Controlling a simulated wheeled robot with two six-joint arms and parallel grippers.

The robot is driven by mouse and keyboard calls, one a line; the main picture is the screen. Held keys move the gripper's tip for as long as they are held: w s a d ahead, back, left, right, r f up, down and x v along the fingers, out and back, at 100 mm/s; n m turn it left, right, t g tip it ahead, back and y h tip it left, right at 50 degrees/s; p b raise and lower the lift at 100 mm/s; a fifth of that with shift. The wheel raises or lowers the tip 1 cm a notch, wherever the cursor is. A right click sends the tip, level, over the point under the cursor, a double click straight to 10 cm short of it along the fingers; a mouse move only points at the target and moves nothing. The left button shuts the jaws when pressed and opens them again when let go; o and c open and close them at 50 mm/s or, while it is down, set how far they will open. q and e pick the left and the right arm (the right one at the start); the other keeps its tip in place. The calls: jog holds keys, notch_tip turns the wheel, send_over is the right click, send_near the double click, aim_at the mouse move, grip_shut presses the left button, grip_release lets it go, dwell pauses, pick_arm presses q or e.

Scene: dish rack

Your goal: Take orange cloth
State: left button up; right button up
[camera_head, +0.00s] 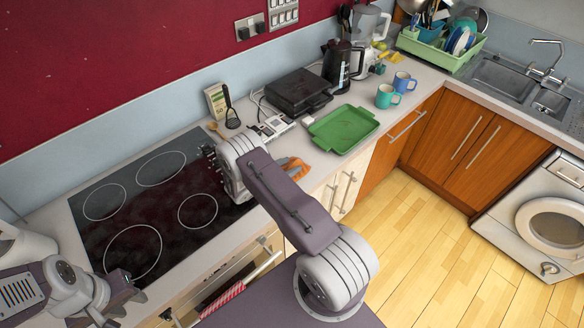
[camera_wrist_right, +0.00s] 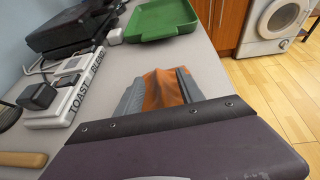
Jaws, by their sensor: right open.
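The orange cloth (camera_head: 297,168) lies crumpled on the counter near its front edge, partly hidden behind my right arm in the head view. In the right wrist view, the cloth (camera_wrist_right: 163,92) shows between the two grey fingers of my right gripper (camera_wrist_right: 161,82). That gripper is open, with one finger on each side of the cloth. I cannot tell whether the fingers touch it.
A green tray (camera_head: 343,129) lies to the right of the cloth. A white toast-labelled item (camera_wrist_right: 72,97) and a black appliance (camera_head: 298,92) stand behind. The hob (camera_head: 150,205) is to the left. Two mugs (camera_head: 388,96) stand farther right.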

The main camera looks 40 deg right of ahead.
aim_at(289, 167)
jog(key=shift+a, duration=0.1)
grip_shut()
jog(key=shift+r, duration=0.5)
notch_tip(289, 167, up, 3)
jog(key=shift+f+b, duration=0.15)
jog(key=shift+b, duration=0.45)
jog(key=s+d+r+b, duration=0.2)
jog(key=s+d+r, duration=0.5)
jog(key=s+d, duration=0.1)
jog(key=shift+s+d+r, duration=0.15)
jog(key=shift+d+r, duration=0.05)
jog(key=shift+d, duration=0.05)
